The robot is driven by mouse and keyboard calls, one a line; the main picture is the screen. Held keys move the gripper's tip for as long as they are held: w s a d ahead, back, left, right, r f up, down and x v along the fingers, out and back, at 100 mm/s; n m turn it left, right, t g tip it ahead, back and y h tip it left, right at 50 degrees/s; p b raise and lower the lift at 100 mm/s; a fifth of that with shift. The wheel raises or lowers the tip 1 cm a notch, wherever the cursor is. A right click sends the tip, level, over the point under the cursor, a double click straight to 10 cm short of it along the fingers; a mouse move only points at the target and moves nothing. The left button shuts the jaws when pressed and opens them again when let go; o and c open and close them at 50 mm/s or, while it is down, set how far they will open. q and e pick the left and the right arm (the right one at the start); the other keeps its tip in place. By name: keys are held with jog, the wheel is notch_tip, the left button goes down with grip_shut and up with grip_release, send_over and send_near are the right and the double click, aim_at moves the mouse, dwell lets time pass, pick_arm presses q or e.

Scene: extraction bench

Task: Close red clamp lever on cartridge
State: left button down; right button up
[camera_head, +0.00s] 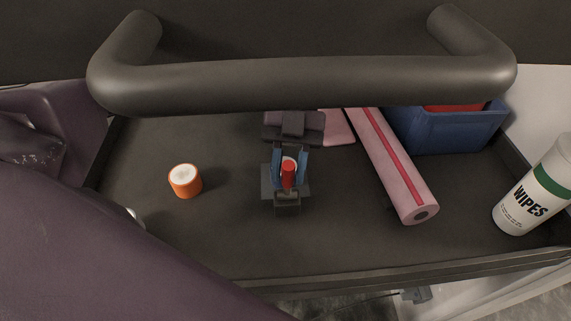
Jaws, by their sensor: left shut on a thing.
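A small dark clamp fixture (287,207) stands in the middle of the dark tray. Two blue uprights (276,172) flank its red lever (289,173), which points up; I cannot tell its exact angle. A pale round part shows just behind the red lever and may be the cartridge, mostly hidden. My purple left arm fills the lower left, with a dark arm part at the left edge. I cannot make out the left fingertips or what lies between them. No gripper is seen touching the red lever. My right gripper is not in view.
A thick dark handle (300,82) crosses above the tray's far side. An orange cap-like jar (185,181) stands left of the clamp. The tray front (400,268) is clear.

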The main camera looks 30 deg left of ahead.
pick_arm(q)
jog(key=shift+w+a+g+h, duration=0.2)
jog(key=shift+w+g+h, duration=0.15)
jog(key=shift+g, duration=0.15)
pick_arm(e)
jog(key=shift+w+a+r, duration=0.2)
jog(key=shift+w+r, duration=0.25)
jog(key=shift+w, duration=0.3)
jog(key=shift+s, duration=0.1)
pick_arm(q)
jog(key=c, duration=0.9)
grip_release()
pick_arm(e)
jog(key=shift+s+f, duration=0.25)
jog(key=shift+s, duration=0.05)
pick_arm(q)
jog(key=b+v, duration=0.1)
jog(key=v, duration=1)
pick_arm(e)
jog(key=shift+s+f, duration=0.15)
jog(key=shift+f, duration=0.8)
